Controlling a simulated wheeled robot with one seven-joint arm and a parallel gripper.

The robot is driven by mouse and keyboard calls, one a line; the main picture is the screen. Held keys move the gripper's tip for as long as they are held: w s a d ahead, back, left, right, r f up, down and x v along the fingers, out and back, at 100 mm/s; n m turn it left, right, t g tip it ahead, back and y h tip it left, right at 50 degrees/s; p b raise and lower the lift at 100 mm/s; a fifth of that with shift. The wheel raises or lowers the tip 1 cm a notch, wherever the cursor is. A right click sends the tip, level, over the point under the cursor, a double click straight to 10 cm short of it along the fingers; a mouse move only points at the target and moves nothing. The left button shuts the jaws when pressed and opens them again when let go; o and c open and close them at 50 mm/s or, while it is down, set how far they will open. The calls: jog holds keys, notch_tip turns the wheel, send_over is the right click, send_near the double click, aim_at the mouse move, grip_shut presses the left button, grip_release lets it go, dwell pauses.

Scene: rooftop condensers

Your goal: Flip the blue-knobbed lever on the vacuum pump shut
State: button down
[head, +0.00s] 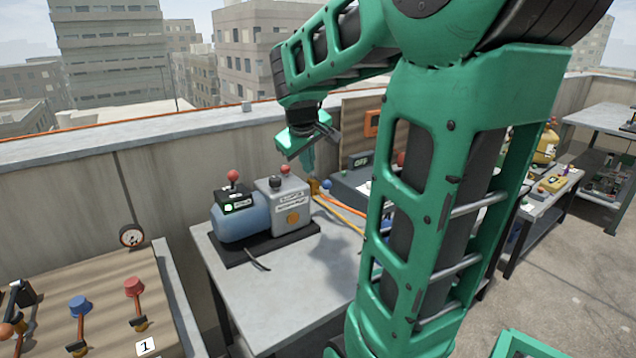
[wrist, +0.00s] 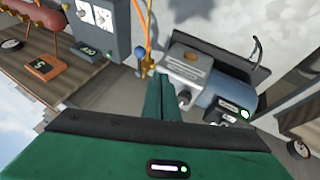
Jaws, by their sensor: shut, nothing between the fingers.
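The vacuum pump has a blue cylinder and a grey box on a black base, and stands on the grey table. It shows in the head view (head: 240,222) and upside down in the wrist view (wrist: 222,85). A brass valve (head: 314,187) sits at the pump's right side with hoses at it. The lever's blue knob (head: 327,184) is just right of the brass; in the wrist view the blue knob (wrist: 140,52) is small, beside the hoses. My gripper (head: 308,168) is shut and empty, fingertips just above the brass valve. In the wrist view its green fingers (wrist: 167,90) point toward the valve. Contact cannot be told.
Red knobs stand on the pump's top (head: 232,175). A wooden panel with levers (head: 120,295) is at the front left. A grey device (head: 352,185) stands behind the hoses. The concrete parapet (head: 70,180) runs behind. The grey table (head: 285,295) is bare in front of the pump.

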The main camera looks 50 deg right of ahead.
send_near(322, 181)
jog(key=a+f, duration=0.4)
jog(key=f, duration=0.1)
jog(key=d, duration=0.4)
jog(key=shift+w+f, duration=0.2)
jog(key=shift+f, duration=0.05)
dwell(0.3)
